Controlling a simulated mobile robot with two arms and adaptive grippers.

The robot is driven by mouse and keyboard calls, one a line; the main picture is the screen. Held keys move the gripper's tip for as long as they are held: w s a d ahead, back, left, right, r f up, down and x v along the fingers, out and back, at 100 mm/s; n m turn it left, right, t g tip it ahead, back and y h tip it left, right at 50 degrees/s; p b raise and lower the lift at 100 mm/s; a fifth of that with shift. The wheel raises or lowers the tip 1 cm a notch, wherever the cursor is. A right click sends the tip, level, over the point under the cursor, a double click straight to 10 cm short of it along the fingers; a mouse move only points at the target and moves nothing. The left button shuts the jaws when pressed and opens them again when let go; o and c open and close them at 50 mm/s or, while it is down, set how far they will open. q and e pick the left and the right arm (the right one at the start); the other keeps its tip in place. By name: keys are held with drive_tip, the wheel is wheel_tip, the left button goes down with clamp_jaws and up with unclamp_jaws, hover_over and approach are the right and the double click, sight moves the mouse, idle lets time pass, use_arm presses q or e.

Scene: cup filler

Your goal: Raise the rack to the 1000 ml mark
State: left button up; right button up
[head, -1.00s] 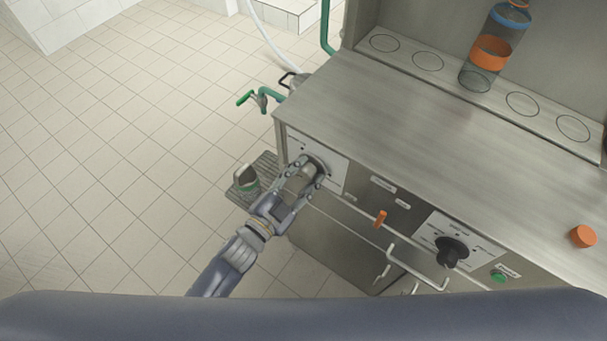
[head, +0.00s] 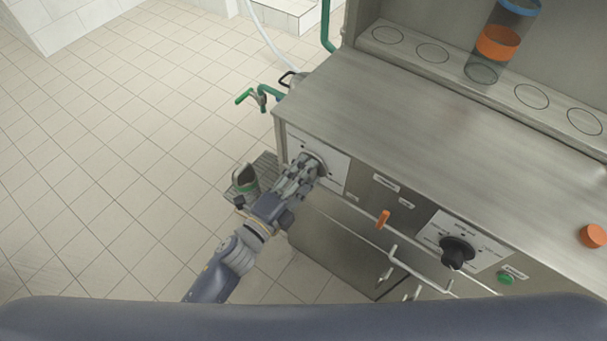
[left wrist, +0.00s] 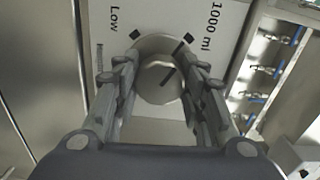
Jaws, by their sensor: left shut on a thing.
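A round metal knob (left wrist: 158,72) sits on a white plate (left wrist: 107,75) marked "Low" and "1000 ml", each with a black square. In the left wrist view a dark line on the knob points up and right, toward the square by "1000 ml". My left gripper (head: 302,175) is shut on the knob, with its fingers (left wrist: 160,88) on either side of it. In the head view the fingers cover most of the knob, at the left end of the machine's front. The rack cannot be made out for certain. My right gripper is not in view.
A clear bottle with an orange band (head: 497,43) stands at the back. Tiled floor lies open at left.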

use_arm(q)
drive_tip(key=shift+m, duration=0.6)
drive_tip(key=o, duration=1.1)
drive_tip(key=shift+c, duration=0.2)
drive_tip(key=v, duration=1.2)
